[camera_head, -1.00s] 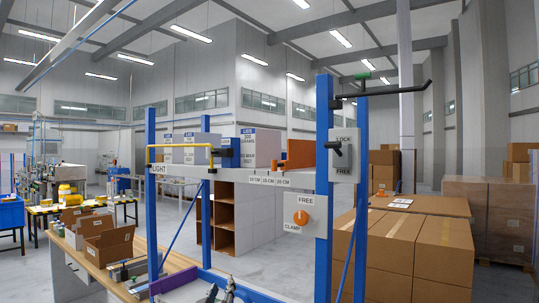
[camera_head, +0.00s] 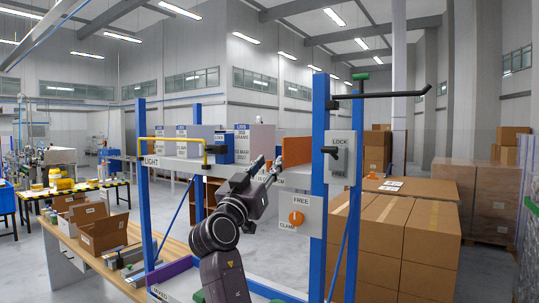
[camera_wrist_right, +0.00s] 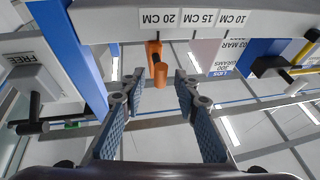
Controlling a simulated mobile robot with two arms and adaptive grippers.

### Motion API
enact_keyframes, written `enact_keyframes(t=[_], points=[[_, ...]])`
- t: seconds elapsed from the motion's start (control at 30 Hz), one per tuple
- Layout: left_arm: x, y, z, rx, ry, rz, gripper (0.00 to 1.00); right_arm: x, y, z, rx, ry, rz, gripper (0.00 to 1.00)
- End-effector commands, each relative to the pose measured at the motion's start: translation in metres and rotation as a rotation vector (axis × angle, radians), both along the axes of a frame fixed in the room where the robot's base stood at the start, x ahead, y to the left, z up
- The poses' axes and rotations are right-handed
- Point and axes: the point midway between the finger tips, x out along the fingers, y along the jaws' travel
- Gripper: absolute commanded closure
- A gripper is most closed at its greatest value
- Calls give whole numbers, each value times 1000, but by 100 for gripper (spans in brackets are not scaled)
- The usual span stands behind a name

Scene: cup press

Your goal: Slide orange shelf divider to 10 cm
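The orange shelf divider (camera_head: 297,150) stands on the grey shelf (camera_head: 300,179), right of the boxes and partly behind the post. In the right wrist view its orange handle (camera_wrist_right: 154,58) hangs at the shelf edge by the 20 CM label (camera_wrist_right: 160,18). The 15 CM label (camera_wrist_right: 197,18) and 10 CM label (camera_wrist_right: 233,18) follow to the right, upside down. My right gripper (camera_head: 270,164) is raised in front of the shelf edge and hides most labels in the head view. Its fingers (camera_wrist_right: 158,88) are open and empty, with the handle beyond and between the tips. My left gripper is not in view.
Blue posts (camera_head: 320,150) carry a LOCK/FREE lever panel (camera_head: 340,158) and a clamp panel with an orange knob (camera_head: 296,218) right of my gripper. Labelled boxes (camera_head: 254,143) and a yellow rail (camera_head: 180,140) are to the left. Cartons (camera_head: 410,235) stand at right.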

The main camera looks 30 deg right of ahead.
Motion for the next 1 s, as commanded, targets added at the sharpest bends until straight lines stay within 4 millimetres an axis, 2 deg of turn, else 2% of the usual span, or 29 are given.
enact_keyframes(t=[0.1,0.47,0.73,1.0], points=[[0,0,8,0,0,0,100,5,-8,6,-1,2,-1,71],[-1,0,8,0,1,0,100,7,-11,5,0,0,1,71],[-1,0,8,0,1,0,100,7,-11,5,0,0,1,100],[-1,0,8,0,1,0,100,8,-11,5,0,1,2,100]])
